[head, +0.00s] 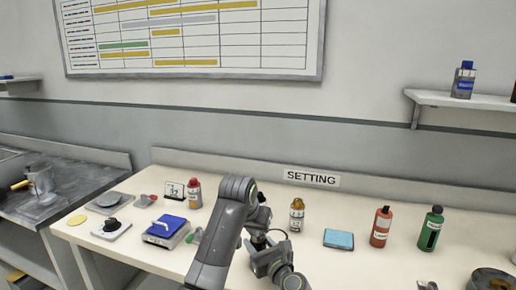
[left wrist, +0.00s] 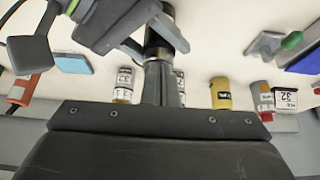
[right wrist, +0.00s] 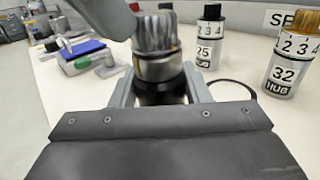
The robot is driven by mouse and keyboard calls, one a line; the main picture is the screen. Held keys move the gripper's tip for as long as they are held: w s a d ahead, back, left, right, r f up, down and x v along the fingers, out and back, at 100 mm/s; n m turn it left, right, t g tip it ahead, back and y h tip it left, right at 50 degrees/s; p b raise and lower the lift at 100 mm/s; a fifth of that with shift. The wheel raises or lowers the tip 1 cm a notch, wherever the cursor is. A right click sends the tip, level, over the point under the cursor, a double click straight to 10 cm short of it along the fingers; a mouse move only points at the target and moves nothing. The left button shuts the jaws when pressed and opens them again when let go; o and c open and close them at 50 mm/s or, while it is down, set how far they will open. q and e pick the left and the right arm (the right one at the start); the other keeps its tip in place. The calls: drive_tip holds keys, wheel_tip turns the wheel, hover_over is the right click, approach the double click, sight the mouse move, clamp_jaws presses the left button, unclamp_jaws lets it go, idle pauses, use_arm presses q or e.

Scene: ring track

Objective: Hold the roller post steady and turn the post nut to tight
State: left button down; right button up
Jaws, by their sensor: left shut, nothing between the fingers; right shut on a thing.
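In the right wrist view, the roller post (right wrist: 160,92) stands upright between the fingers of my right gripper (right wrist: 160,85), which is shut on it. A ribbed metallic part, seemingly the post nut (right wrist: 155,35), sits on top, slightly blurred. In the left wrist view, my left gripper (left wrist: 163,72) has its fingers shut together and empty, pointing at the post (left wrist: 157,42) and close to it. I cannot tell whether they touch it. My right gripper shows at the upper left there. In the head view, my arm hides most of the post.
An amber-capped canister (head: 297,215) and a blue pad (head: 339,239) are right of my arm. Red (head: 381,227) and green (head: 431,229) bottles stand farther right. A blue-topped scale (head: 167,231) and a red-capped canister (head: 195,193) are left. A thin black cable (right wrist: 240,87) curves beside the post.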

use_arm(q)
drive_tip(key=shift+w+a, duration=0.1)
drive_tip(key=shift+a, duration=0.15)
drive_tip(key=shift+w+a, duration=0.15)
drive_tip(key=shift+a, duration=0.05)
idle(0.3)
wheel_tip(320, 180, up, 6)
drive_tip(key=shift+s+a, duration=0.2)
drive_tip(key=shift+s, duration=0.1)
idle(0.6)
